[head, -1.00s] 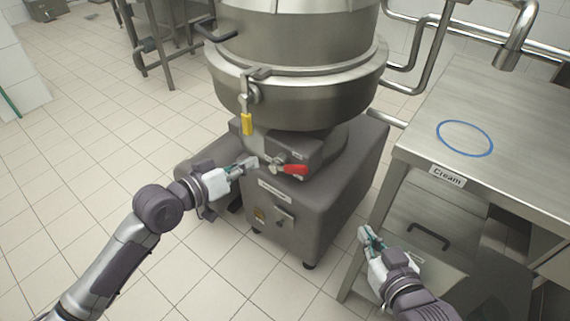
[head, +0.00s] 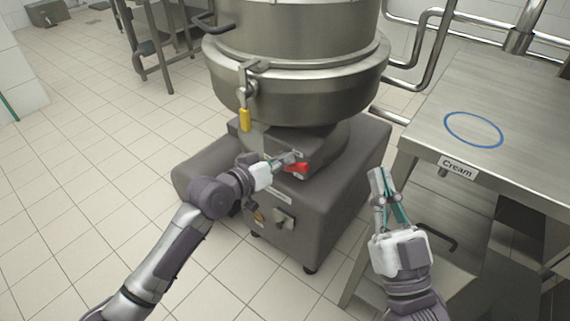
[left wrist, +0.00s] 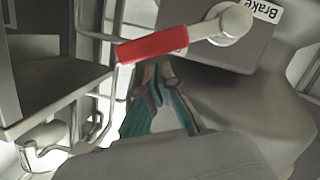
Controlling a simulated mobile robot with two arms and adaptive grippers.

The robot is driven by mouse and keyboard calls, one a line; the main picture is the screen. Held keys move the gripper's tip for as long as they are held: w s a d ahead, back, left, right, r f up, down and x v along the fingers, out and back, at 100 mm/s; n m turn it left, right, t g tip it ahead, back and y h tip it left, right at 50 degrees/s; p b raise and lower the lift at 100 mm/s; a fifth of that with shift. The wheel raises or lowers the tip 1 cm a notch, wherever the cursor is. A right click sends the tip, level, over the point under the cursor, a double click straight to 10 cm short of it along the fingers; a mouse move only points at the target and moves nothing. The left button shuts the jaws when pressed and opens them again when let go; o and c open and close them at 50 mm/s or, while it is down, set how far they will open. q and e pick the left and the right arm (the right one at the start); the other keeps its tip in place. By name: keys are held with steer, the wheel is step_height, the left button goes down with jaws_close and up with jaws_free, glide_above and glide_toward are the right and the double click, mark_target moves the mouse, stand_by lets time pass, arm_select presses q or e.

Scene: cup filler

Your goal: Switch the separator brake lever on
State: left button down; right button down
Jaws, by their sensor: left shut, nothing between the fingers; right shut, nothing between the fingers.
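The separator (head: 310,202) is a grey machine base under a large steel bowl. The brake lever has a red handle (head: 297,168) on its front. In the left wrist view the red handle (left wrist: 152,44) joins a metal pivot (left wrist: 232,22) beside a "Brake" label (left wrist: 264,10). My left gripper (head: 294,156) is shut and empty, with its tips right by the red handle. In the left wrist view its fingertips (left wrist: 157,70) are just below the handle; I cannot tell if they touch it. My right gripper (head: 380,178) is shut and empty, beside the table.
A steel table (head: 520,110) with a "Cream" label (head: 457,168) and a blue ring (head: 473,129) stands at the right. A yellow-handled latch (head: 245,119) hangs from the bowl above my left gripper. The tiled floor (head: 90,170) at the left is clear.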

arm_select(q)
steer(key=shift+f, duration=0.15)
arm_select(e)
steer(key=shift+s+r+t, duration=0.2)
steer(key=shift+r+t, duration=0.1)
arm_select(q)
steer(key=shift+s+d, duration=0.1)
arm_select(e)
steer(key=shift+w, duration=0.1)
